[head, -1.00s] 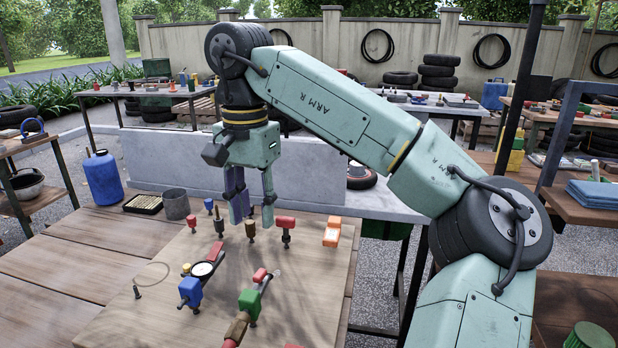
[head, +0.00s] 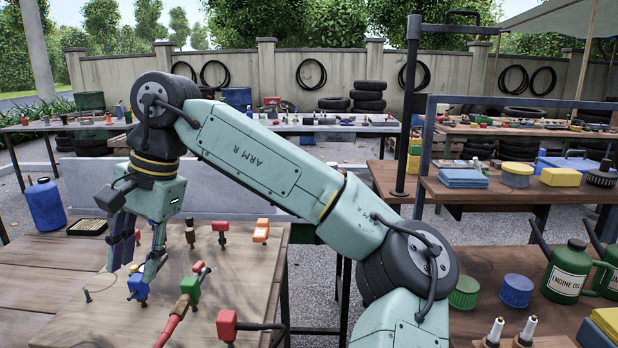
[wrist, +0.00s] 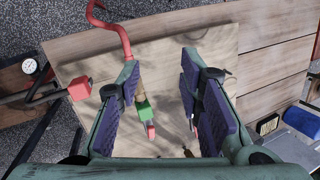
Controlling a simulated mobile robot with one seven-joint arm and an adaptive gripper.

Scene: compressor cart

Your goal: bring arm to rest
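My gripper (head: 138,248) hangs from my raised arm over the left part of the wooden workbench (head: 60,315), fingers pointing down. In the wrist view my gripper (wrist: 165,115) shows its two purple-padded fingers wide apart with nothing between them. The bench top with its fittings lies below, apart from the fingers. The green-and-red fitting (head: 190,288) with a red hose stands to the right of my gripper.
Red-handled fittings (head: 220,228) and an orange block (head: 261,231) stand on the bench board. A red block fitting (head: 227,325) with a dark hose is near the front. A blue jug (head: 45,205) stands at the left. Engine oil cans (head: 567,270) stand at the right.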

